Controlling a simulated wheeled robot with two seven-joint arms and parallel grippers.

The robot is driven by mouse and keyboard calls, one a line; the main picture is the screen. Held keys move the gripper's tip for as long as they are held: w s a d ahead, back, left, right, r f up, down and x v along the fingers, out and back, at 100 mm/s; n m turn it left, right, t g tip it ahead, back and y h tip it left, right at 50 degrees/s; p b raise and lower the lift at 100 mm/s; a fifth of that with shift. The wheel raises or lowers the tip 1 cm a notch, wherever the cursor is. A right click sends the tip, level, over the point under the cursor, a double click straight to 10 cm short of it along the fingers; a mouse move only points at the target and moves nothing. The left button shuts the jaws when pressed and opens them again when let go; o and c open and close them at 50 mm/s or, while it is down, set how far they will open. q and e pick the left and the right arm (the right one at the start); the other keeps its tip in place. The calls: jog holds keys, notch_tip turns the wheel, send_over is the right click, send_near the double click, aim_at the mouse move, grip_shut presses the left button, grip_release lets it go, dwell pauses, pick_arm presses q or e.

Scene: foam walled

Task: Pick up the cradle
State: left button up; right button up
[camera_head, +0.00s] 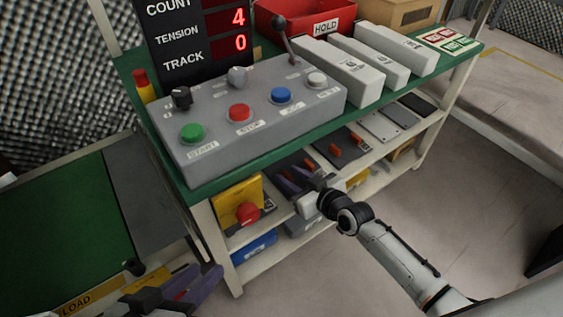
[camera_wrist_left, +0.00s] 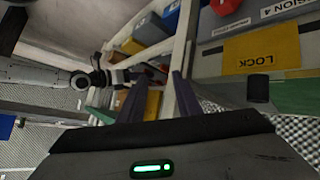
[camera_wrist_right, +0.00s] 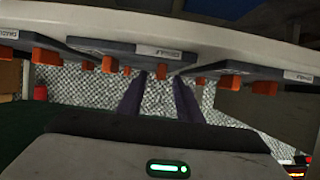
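Dark flat cradles with orange pegs lie on the upper shelf under the green bench top. One cradle (camera_head: 343,150) shows in the head view, and my right arm partly covers this area. The right wrist view shows a labelled cradle (camera_wrist_right: 115,48) in the middle, with others cut off at both sides. My right gripper (camera_head: 290,182) is at the shelf's front; its purple fingers (camera_wrist_right: 158,98) are apart with nothing between them, close to the middle cradle. Contact cannot be told. My left gripper (camera_head: 192,283) is low at the left; its fingers (camera_wrist_left: 158,97) are apart and empty.
A grey button console (camera_head: 250,115) and white boxes (camera_head: 345,72) stand on the bench top. A yellow box with a red knob (camera_head: 238,205) and blue bin (camera_head: 255,248) sit on shelves at the left. A bench post (camera_head: 215,245) stands between my grippers. Floor at right is clear.

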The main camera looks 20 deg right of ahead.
jog(key=shift+x, duration=0.8)
grip_shut()
jog(key=shift+r, duration=0.15)
